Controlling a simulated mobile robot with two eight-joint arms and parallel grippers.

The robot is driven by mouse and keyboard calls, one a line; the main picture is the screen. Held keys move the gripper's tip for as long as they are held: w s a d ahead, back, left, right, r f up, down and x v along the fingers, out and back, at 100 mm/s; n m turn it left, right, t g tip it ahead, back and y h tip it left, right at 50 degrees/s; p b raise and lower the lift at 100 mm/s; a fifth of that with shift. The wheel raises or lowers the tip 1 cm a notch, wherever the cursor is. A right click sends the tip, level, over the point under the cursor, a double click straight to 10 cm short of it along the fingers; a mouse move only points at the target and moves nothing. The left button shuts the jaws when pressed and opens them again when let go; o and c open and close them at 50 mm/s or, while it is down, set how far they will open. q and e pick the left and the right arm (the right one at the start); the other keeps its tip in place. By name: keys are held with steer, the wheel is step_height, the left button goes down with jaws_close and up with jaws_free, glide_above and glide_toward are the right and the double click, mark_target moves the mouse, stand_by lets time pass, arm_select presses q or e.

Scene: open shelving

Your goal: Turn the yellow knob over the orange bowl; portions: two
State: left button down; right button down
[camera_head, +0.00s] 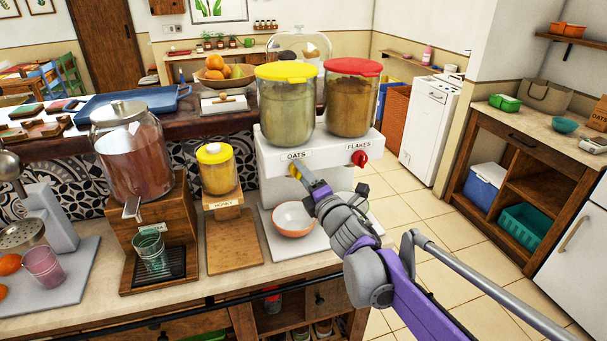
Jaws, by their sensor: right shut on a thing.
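The white dispenser (272,176) stands on the counter with two clear jars, a yellow-lidded one (287,112) labelled OATS and a red-lidded one (350,104) labelled FLAKES. The yellow knob (294,171) is on the front below the OATS label. My right gripper (302,177) is shut on the yellow knob, its fingers partly covering it. The orange bowl (292,221) stands on a white board (272,243) below the knob, and no contents can be made out in it. My left gripper is not in view.
A red knob (360,159) sits right of my gripper. Another bowl (345,198) is partly hidden behind my right arm. A honey jar (216,170) on a wooden stand and a large drink dispenser (135,160) stand to the left. Tiled floor (470,225) is open at right.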

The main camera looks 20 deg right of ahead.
steer(key=m+h, duration=0.1)
steer(key=m, duration=0.4)
steer(key=m+t+p, duration=0.1)
steer(key=m, duration=0.4)
steer(key=m+h+p, duration=0.1)
steer(key=m, duration=0.4)
steer(key=shift+a+f+m+h, duration=0.25)
steer(key=shift+m+h, duration=0.05)
steer(key=shift+c, duration=1.6)
jaws_free()
steer(key=shift+s, duration=0.1)
steer(key=s+f, duration=0.1)
steer(key=s, duration=0.9)
steer(key=shift+s+d+f, duration=0.2)
steer(key=shift+s+f, duration=0.05)
steer(key=shift+s, duration=0.05)
